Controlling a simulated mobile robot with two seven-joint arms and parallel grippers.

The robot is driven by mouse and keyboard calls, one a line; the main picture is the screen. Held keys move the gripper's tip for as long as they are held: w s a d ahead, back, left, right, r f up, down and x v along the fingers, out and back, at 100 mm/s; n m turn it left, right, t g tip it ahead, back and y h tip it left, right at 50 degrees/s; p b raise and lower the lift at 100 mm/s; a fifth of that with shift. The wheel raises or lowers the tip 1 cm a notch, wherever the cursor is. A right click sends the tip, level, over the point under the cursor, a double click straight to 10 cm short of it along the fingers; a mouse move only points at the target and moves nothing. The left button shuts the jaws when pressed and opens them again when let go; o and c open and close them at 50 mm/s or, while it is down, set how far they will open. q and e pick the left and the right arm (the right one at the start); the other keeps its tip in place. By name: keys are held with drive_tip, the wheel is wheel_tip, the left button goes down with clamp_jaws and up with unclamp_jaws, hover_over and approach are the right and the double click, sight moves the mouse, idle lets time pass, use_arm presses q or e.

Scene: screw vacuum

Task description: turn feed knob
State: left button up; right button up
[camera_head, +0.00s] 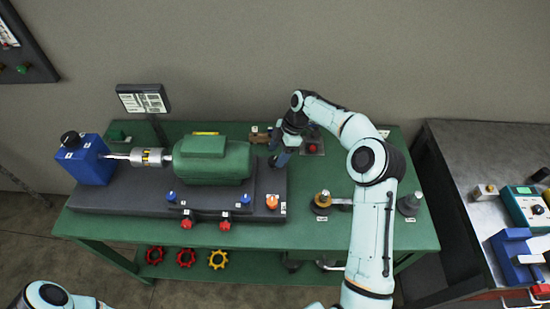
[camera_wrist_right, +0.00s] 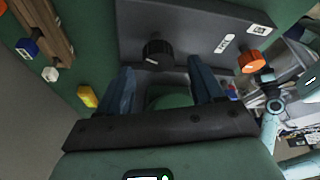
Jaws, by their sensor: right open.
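A black round knob (camera_wrist_right: 158,52) with a white mark sits on the dark grey base (camera_wrist_right: 185,22) of the pump set in the right wrist view. My right gripper (camera_wrist_right: 162,78) is open, and its two blue fingers point toward that knob, one on each side of the picture's middle, with nothing between them. In the head view my right gripper (camera_head: 279,160) hangs at the right end of the green motor (camera_head: 212,160), over the base. Another black knob (camera_head: 69,138) tops the blue box at the left. I cannot tell which is the feed knob. My left gripper is out of view.
An orange knob (camera_head: 272,202) stands on the base's front right corner. Two red knobs (camera_head: 187,224) sit along its front edge. A second bench (camera_head: 470,165) with devices is at right.

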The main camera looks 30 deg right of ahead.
drive_tip(key=shift+x, duration=1.25)
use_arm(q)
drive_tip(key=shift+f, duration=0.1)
